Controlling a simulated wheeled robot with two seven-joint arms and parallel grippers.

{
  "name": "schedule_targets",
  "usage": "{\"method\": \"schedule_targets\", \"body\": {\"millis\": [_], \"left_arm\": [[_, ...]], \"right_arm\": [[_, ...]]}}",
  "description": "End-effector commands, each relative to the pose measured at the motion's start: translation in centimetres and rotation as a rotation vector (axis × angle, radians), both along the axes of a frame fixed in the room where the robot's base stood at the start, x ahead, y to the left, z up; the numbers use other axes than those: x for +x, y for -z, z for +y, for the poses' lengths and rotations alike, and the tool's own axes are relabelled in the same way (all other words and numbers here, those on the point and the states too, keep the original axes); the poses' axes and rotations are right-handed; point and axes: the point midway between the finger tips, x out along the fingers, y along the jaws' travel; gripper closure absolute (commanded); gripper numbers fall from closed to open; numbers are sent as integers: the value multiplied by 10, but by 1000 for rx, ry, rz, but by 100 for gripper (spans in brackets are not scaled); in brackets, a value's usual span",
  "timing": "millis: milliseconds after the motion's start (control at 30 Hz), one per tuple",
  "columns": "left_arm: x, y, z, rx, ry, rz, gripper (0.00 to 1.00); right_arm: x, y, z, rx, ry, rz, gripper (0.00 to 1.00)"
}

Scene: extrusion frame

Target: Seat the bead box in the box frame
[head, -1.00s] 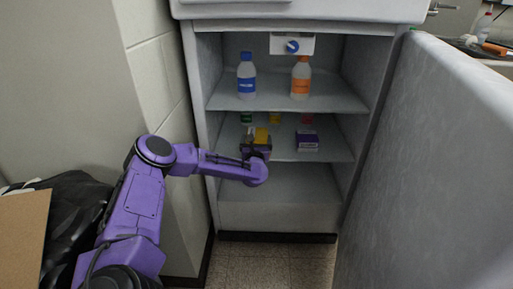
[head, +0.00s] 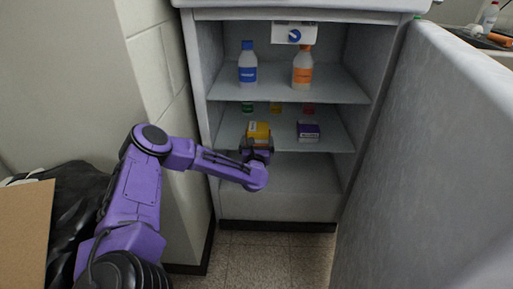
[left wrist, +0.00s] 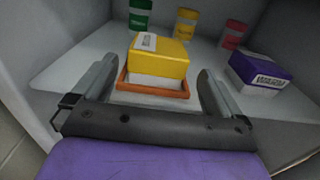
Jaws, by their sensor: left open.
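The bead box, which I take to be the yellow box with a white lower part (left wrist: 158,58), stands on the middle shelf; it also shows in the head view (head: 258,129). The orange box frame (left wrist: 152,90) lies around its base; its front rim and parts of both sides show. The box looks upright; the far rim is hidden, and I cannot tell how deep it sits. My left gripper (left wrist: 157,72) is open, with one finger on each side of the box and gaps between; in the head view it is in front of the box (head: 257,147). My right gripper is not in view.
A purple box (left wrist: 258,72) stands to the right. Green (left wrist: 140,15), yellow (left wrist: 186,24) and red (left wrist: 233,34) containers stand behind. Two bottles, blue-labelled (head: 248,68) and orange-labelled (head: 302,70), stand on the shelf above. The fridge door (head: 430,150) is open on the right.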

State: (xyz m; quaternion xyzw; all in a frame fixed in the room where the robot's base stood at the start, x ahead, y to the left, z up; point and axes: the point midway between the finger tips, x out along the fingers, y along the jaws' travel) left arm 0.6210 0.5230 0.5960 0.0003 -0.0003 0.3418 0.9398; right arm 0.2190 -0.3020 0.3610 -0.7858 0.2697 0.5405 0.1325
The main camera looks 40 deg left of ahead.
Motion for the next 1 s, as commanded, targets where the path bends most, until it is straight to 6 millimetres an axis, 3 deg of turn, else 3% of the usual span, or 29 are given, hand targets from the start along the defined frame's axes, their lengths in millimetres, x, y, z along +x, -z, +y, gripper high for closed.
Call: {"method": "schedule_targets", "body": {"millis": [233, 533, 567, 667, 700, 767, 833, 900, 1000], "left_arm": [[-43, -1, -37, -1, 2, -1, 0], [-55, 6, -57, 21, 24, 39, 0], [-55, 12, -66, 45, 49, 82, 0], [-65, 56, -129, 217, 222, 359, 0], [-78, 82, -162, 337, 331, 519, 0], [-113, 126, -209, 561, 527, 779, 0], [-172, 171, -247, 872, 784, 1065, 0], [-240, 205, -263, 1209, 1056, 1314, 0], [-328, 227, -255, 1659, 1421, 1555, 0]], "right_arm": [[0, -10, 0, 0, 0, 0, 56], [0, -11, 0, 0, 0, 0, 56], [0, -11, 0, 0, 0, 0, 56], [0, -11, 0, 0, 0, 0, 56], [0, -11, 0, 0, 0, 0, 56], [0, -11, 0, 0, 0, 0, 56], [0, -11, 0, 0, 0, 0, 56], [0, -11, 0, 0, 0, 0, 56], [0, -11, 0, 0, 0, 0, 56]]}}
